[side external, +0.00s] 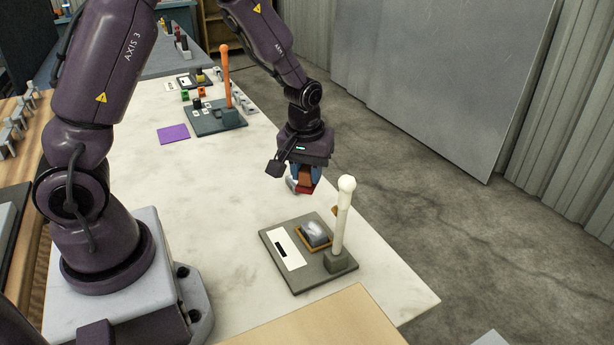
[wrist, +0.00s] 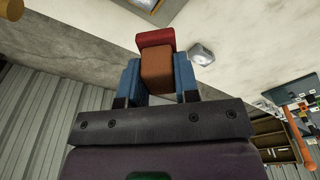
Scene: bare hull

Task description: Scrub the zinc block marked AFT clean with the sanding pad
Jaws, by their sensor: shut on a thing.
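My gripper (side external: 303,172) is shut on the sanding pad (side external: 306,187), a brown block with a red face. In the wrist view the pad (wrist: 156,65) sits between the blue fingers (wrist: 158,82). The pad is above or near the white tabletop; contact cannot be told. A silvery-grey block (wrist: 201,53) lies on the tabletop beside the pad; it shows partly behind the gripper in the side view (side external: 291,184). Another grey, pale-streaked block (side external: 314,233) lies in an orange-rimmed holder on the near dark board. No AFT mark is legible on either block.
The near board (side external: 300,283) carries a white label plate (side external: 286,249) and an upright cream post (side external: 342,220), close to my gripper. A far board (side external: 205,128) carries an orange post (side external: 226,75) and small parts. A purple sheet (side external: 173,134) lies flat. The middle tabletop is clear.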

